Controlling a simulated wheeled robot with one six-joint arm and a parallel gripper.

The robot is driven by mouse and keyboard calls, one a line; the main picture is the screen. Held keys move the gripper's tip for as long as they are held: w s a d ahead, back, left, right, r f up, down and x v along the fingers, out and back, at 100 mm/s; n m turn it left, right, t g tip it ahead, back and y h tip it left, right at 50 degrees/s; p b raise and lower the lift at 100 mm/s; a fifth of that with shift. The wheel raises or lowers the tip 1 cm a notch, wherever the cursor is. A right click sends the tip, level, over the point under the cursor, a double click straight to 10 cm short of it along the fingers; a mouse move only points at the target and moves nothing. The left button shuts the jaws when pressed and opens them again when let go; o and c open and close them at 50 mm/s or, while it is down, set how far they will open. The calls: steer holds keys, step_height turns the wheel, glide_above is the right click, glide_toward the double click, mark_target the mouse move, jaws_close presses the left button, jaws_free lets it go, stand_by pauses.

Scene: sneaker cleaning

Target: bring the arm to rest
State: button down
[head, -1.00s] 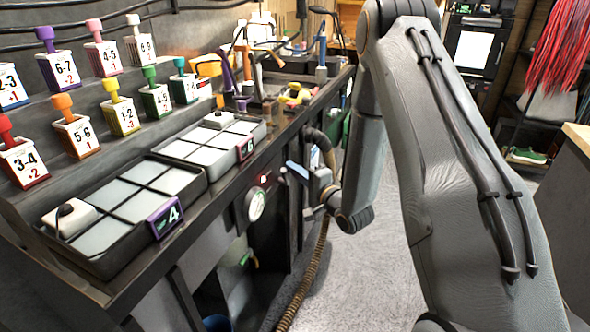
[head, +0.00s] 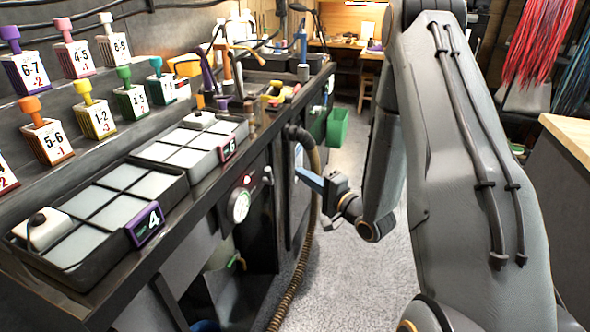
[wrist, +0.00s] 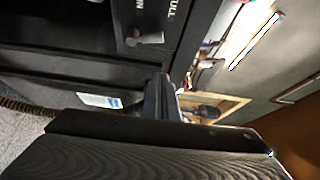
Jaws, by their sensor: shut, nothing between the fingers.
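My arm fills the right half of the head view, bent at the top with its forearm hanging down. My gripper (head: 306,179) is at the forearm's lower end, pointing left toward the front of the workbench (head: 170,265). It is small there and partly hidden by the wrist. In the wrist view my gripper (wrist: 162,98) shows as narrow dark fingers close together, shut, with nothing held. I cannot tell the exact gap between it and the bench front.
A ribbed hose (head: 305,240) hangs close to my gripper. A green bin (head: 337,127) is on the bench side. A wooden-topped counter (head: 570,135) stands right. Grey floor between is open.

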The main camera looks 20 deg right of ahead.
steer(key=shift+s+d+f, duration=0.1)
steer(key=shift+s+d, duration=0.2)
steer(key=shift+s, duration=0.15)
steer(key=shift+w, duration=0.1)
